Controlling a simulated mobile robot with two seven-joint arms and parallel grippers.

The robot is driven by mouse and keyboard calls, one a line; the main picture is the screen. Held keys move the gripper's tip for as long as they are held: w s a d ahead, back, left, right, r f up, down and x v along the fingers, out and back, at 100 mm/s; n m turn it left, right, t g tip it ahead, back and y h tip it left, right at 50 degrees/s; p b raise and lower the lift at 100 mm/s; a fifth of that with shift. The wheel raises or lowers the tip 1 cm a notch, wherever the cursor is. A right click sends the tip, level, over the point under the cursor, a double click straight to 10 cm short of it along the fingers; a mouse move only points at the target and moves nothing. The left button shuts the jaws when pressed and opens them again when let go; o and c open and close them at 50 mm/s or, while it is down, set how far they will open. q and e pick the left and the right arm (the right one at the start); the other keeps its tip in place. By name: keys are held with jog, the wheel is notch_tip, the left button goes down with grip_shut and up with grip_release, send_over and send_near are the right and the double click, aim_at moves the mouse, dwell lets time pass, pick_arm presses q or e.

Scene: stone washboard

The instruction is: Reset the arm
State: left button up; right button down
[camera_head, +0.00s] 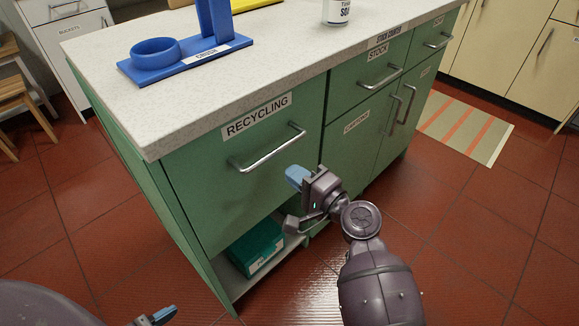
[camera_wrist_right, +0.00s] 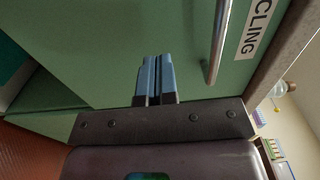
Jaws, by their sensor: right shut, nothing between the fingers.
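My right gripper (camera_head: 297,177) is shut and empty. It is in front of the green cabinet, just below and right of the silver handle (camera_head: 268,152) on the panel labelled RECYCLING (camera_head: 257,116). In the right wrist view, the blue fingers (camera_wrist_right: 155,80) lie together against a backdrop of the green front (camera_wrist_right: 90,40), with the handle (camera_wrist_right: 217,45) beside them; I cannot tell whether they touch the front. My left gripper (camera_head: 158,316) shows only as a blue fingertip at the bottom left edge, so its opening is hidden.
The speckled white countertop (camera_head: 110,100) holds a blue stand (camera_head: 185,58) and a soap bottle (camera_head: 337,12). A teal box (camera_head: 254,247) sits in the open space under the panel. A striped mat (camera_head: 465,128) lies on the red floor. Stools (camera_head: 22,95) stand at left.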

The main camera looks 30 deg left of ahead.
pick_arm(q)
jog(key=shift+a+r+g+p, duration=0.1)
jog(key=shift+g+p, duration=0.3)
jog(key=shift+p, duration=0.15)
pick_arm(e)
jog(key=v, duration=0.8)
pick_arm(q)
jog(key=shift+s+m, duration=0.1)
jog(key=shift+m, duration=0.2)
pick_arm(e)
jog(key=shift+s+d, duration=0.15)
jog(key=shift+d, duration=0.1)
